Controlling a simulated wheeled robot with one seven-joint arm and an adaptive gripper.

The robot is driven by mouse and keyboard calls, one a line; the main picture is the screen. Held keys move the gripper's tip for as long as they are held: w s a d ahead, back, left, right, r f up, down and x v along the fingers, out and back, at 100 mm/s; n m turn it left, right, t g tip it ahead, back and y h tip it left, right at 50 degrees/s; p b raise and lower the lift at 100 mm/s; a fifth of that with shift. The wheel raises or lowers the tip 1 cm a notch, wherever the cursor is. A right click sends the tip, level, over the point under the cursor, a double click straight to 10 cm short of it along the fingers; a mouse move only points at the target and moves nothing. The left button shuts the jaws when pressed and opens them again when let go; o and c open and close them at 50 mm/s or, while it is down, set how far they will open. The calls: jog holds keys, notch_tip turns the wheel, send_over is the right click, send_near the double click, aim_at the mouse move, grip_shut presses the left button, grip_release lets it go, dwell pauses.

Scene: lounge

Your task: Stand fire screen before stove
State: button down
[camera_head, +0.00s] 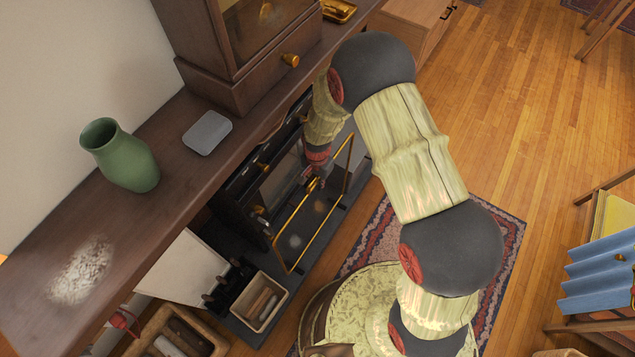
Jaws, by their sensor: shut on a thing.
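The fire screen (317,214) is a clear panel in a thin brass frame. It stands roughly upright on the dark hearth, in front of the black stove (236,191), with a narrow gap between them that I cannot measure from above. My gripper (314,184) is shut on the screen's top edge near its middle. My arm reaches down over the screen from the right. The jaws are small here and partly hidden by my wrist. The screen's lower edge is close to the hearth, but I cannot tell whether it touches.
A dark mantel shelf (50,236) overhangs the stove and holds a green vase (121,157), a grey dish (207,133) and a wooden cabinet (243,45). A patterned rug (507,231) lies right of the hearth.

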jog(key=c, duration=1.9)
grip_release()
notch_tip(320, 180, up, 8)
jog(key=shift+f+p, duration=0.1)
jog(key=shift+p, duration=1.1)
jog(key=s+d+r+n+t, duration=0.15)
jog(key=d+r, duration=0.25)
jog(key=r, duration=0.9)
jog(key=s+d+r+n+t, duration=0.1)
jog(key=d+r+n, duration=0.15)
jog(key=r, duration=1.05)
jog(key=shift+s+d+r+n+t, duration=0.55)
jog(key=shift+s+d+r, duration=0.75)
jog(key=shift+s+r, duration=1.4)
jog(key=shift+s+d+r+n+t, duration=0.6)
jog(key=shift+s+d+r, duration=0.7)
jog(key=shift+s+r, duration=1.3)
jog(key=shift+s+d+r+n+t, duration=0.55)
jog(key=shift+s+d+r, duration=1.05)
jog(key=shift+s, duration=1.9)
jog(key=shift+a+r, duration=0.25)
jog(key=shift+a, duration=0.05)
